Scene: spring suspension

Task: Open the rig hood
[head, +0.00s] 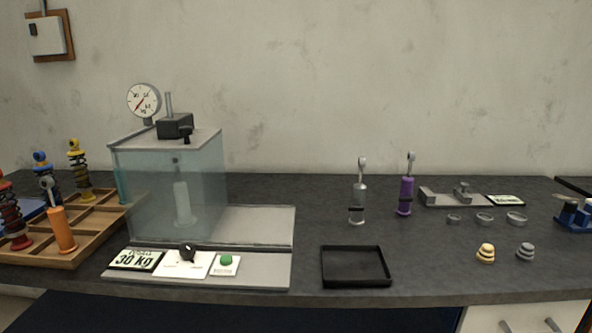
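The rig (260,225) stands left of the middle of the dark worktop, with a grey base and a grey top plate. Its clear hood (208,185) encloses the space under the top plate and looks closed. A pale damper (183,203) stands upright inside, seen through the hood. A teal strip (122,187) runs up the hood's left side. A round gauge (144,100) and a dark block (175,126) with a rod sit on top. Neither of my grippers is in view.
A wooden tray (100,229) with several coloured dampers adjoins the rig's left. A control panel with a black knob (187,252) and green button (226,260) is in front. A black tray (356,267), grey damper (358,200) and purple damper (405,196) are to the right.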

